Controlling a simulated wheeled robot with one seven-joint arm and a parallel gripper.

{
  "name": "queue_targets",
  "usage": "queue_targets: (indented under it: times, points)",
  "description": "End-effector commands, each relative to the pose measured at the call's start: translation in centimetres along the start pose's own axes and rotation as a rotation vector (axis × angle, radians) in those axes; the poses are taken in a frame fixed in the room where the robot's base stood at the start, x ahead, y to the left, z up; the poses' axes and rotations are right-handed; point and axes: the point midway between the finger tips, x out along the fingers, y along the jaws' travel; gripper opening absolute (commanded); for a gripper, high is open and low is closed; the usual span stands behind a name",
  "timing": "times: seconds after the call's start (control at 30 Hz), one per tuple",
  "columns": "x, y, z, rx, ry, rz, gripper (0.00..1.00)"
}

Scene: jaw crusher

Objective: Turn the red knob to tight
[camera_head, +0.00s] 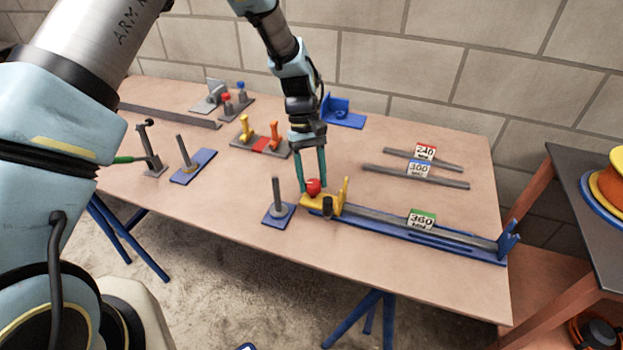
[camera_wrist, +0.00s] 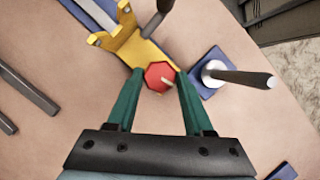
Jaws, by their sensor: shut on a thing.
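The red knob (camera_head: 313,187) sits on the yellow clamp block (camera_head: 325,204) at the left end of the blue rail fixture (camera_head: 440,240). In the wrist view the knob (camera_wrist: 159,76) is octagonal with a pale pointer line toward the lower right. My gripper (camera_head: 312,186) points down over the yellow block, its two green fingers on either side of the knob. In the wrist view the fingertips (camera_wrist: 159,80) touch or nearly touch the knob's two sides. My gripper is shut on the knob. Any tight marking is not readable.
A blue base with a grey post (camera_head: 278,212) stands close left of the knob. A grey bar with a green 360 tag (camera_head: 421,220) lies in the rail. Bars tagged 300 (camera_head: 418,170) and 240 (camera_head: 425,152) lie behind. The front table strip is clear.

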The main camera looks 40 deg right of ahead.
Motion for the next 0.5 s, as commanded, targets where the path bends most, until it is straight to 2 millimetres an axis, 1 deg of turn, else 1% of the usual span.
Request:
queue_targets:
  times: [0.2,0.5]
  points:
    - [0.02,0.19,0.03,0.121,0.000,-0.049,0.00]
    - [-0.01,0.21,0.04,0.202,0.000,-0.083,0.00]
